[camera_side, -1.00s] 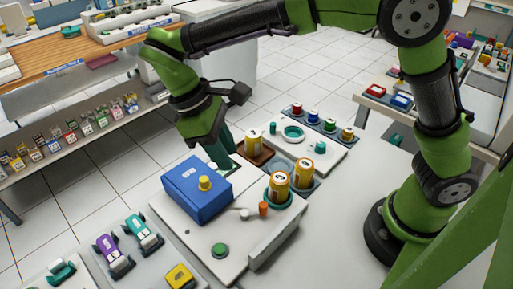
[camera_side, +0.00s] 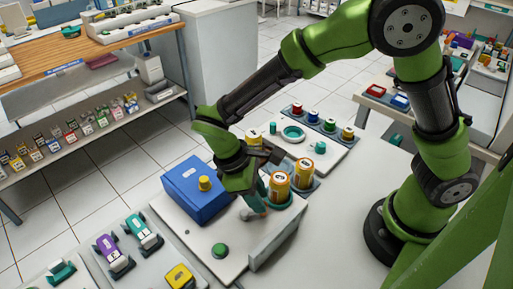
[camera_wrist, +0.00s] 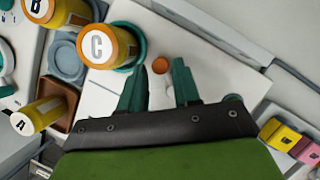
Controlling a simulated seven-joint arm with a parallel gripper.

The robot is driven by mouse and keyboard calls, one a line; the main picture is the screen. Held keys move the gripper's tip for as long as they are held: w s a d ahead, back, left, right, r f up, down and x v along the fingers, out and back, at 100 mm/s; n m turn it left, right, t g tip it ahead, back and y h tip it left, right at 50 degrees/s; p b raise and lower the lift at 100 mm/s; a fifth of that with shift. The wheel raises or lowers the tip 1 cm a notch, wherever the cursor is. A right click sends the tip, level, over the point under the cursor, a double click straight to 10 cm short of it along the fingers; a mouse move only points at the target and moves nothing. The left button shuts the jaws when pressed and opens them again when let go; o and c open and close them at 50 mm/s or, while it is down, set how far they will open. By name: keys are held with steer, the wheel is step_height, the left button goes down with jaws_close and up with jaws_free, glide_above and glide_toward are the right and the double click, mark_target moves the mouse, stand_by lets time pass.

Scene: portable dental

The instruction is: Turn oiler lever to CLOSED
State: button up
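The oiler lever shows in the wrist view as an orange knob (camera_wrist: 160,66) with a pale part below it, on a white panel (camera_wrist: 215,60). My gripper (camera_wrist: 158,75) is open, with one teal finger on each side of the knob; contact cannot be told. In the side view my gripper (camera_side: 255,208) is low over the panel, between the blue box (camera_side: 192,192) and the yellow canisters, and mostly hides the lever. No CLOSED marking is readable.
Yellow canister C (camera_wrist: 110,46) stands close beside the left finger. Canisters B (camera_wrist: 55,10) and A (camera_wrist: 45,112) are farther left. A green button (camera_side: 220,250) is at the panel's front. A raised wall (camera_side: 273,238) edges the panel's right side.

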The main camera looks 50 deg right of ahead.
steer(key=shift+x, duration=1.05)
jaws_close()
steer(key=m, duration=0.2)
steer(key=a+m+y, duration=0.1)
steer(key=s+m+y, duration=0.1)
steer(key=m, duration=0.1)
steer(key=shift+a+m+g, duration=0.15)
steer(key=shift+m+g, duration=0.15)
steer(key=shift+g, duration=0.1)
steer(key=shift+s+a+m+y, duration=0.1)
steer(key=shift+a+m+y, duration=0.2)
steer(key=shift+m, duration=0.45)
steer(key=shift+a+m+y, duration=0.2)
steer(key=shift+m+y, duration=0.1)
steer(key=shift+m, duration=0.5)
steer(key=shift+s+a+m+y, duration=0.1)
steer(key=shift+a+m+y, duration=0.2)
steer(key=shift+m, duration=0.45)
